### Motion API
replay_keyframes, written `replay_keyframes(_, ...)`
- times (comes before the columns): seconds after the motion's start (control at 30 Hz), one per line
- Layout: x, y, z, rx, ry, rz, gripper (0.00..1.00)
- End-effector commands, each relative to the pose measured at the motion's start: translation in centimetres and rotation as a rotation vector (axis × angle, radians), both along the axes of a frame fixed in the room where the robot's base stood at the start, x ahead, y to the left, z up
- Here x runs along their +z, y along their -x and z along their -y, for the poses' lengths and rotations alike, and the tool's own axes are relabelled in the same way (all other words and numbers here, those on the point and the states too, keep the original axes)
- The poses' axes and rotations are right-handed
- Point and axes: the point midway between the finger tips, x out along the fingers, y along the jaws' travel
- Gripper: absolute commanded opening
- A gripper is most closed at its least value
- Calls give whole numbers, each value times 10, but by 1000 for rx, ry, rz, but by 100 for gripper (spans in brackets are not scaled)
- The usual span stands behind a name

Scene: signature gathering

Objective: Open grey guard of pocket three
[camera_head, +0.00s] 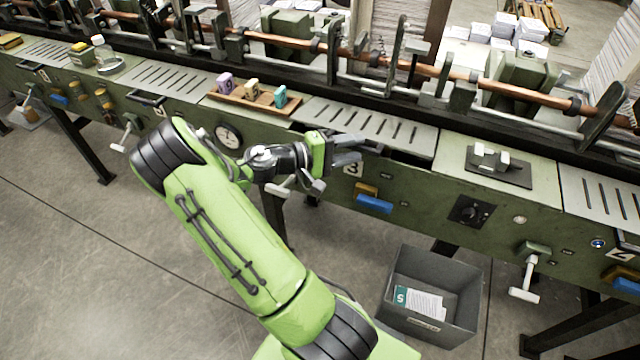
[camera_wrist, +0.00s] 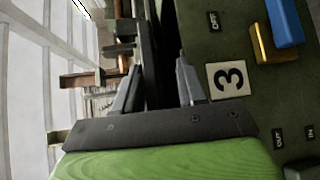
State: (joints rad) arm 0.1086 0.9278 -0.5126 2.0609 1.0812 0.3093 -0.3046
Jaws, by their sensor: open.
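The grey slotted guard (camera_head: 372,122) lies along the top of the green machine above the plate marked 3 (camera_head: 353,168). A dark gap shows under its front edge, to the right of my gripper. My gripper (camera_head: 349,149) is open at the left part of that front edge, just above the number plate. In the wrist view, my two fingers (camera_wrist: 157,85) are spread, with a dark gap and a narrow grey strip between them. The number plate 3 (camera_wrist: 229,79) lies to the right of the fingers. I cannot tell whether a finger touches the guard.
A blue and a yellow lever (camera_head: 374,203) stick out below pocket three. A wooden tray (camera_head: 268,107) with coloured blocks is left of the guard, and a dark plate with pale blocks (camera_head: 490,158) is right. A grey bin (camera_head: 398,300) stands on the floor. Rods (camera_head: 440,68) run behind.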

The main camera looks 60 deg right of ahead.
Motion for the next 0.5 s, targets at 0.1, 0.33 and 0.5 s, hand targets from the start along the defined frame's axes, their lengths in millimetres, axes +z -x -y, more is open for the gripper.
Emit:
replay_keyframes(0.1, -20, 0, -1, -1, 53, 7, 40)
replay_keyframes(0.33, -42, 1, -3, -1, 158, 24, 40)
replay_keyframes(0.5, -38, -15, -22, 7, 189, 29, 40)
